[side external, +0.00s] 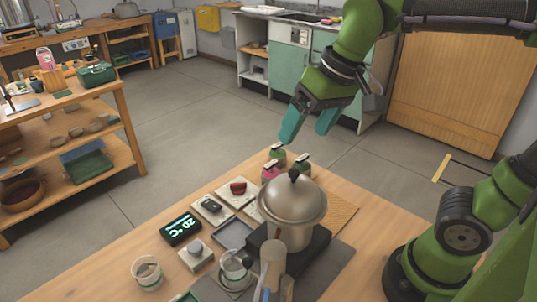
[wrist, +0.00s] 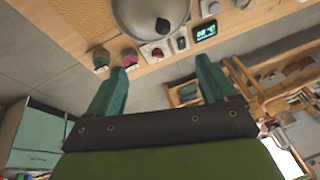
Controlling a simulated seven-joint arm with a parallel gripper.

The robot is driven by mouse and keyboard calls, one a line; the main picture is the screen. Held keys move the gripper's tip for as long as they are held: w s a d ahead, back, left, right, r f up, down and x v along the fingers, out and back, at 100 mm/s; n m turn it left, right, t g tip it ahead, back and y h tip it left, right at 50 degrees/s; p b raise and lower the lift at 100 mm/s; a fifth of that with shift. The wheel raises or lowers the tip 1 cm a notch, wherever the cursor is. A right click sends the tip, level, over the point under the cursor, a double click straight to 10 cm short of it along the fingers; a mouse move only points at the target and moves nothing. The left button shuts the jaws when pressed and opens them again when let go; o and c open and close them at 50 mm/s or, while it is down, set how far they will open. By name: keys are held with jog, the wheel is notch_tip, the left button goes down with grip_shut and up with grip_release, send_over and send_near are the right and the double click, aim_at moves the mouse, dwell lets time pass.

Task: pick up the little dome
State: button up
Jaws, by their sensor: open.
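A silver metal domed lid (side external: 292,197) with a black knob sits on a pot on a dark base on the wooden table. It also shows in the wrist view, cut off at the top edge (wrist: 150,12). A small red rounded piece (side external: 238,187) lies on a pale tile left of the lid. I cannot tell for certain which of the two is the little dome. My gripper (side external: 307,133) has teal fingers, is open and empty, and hangs above and beyond the lid, near the table's far edge. In the wrist view the gripper (wrist: 160,68) shows nothing between its fingers.
Bottles with green (side external: 302,162) and pink (side external: 269,172) parts stand just behind the lid, on my gripper's side. A display (side external: 181,228) reading 20 °C, glass cups (side external: 148,272) and small tiles fill the left and front. Shelving (side external: 75,130) stands farther left; floor lies between.

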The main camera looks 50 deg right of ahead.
notch_tip(320, 180, up, 7)
jog(key=a+m+g+h, duration=0.2)
jog(key=g, duration=0.2)
send_over(294, 168)
jog(key=s, duration=0.1)
notch_tip(294, 168, down, 10)
jog(key=shift+d+f, duration=0.15)
jog(key=shift+w+f, duration=0.25)
jog(key=shift+f, duration=1.3)
jog(key=shift+w+f, duration=0.2)
jog(key=shift+f, duration=1.3)
jog(key=shift+c, duration=0.2)
jog(key=shift+f, duration=0.1)
jog(key=c, duration=1.4)
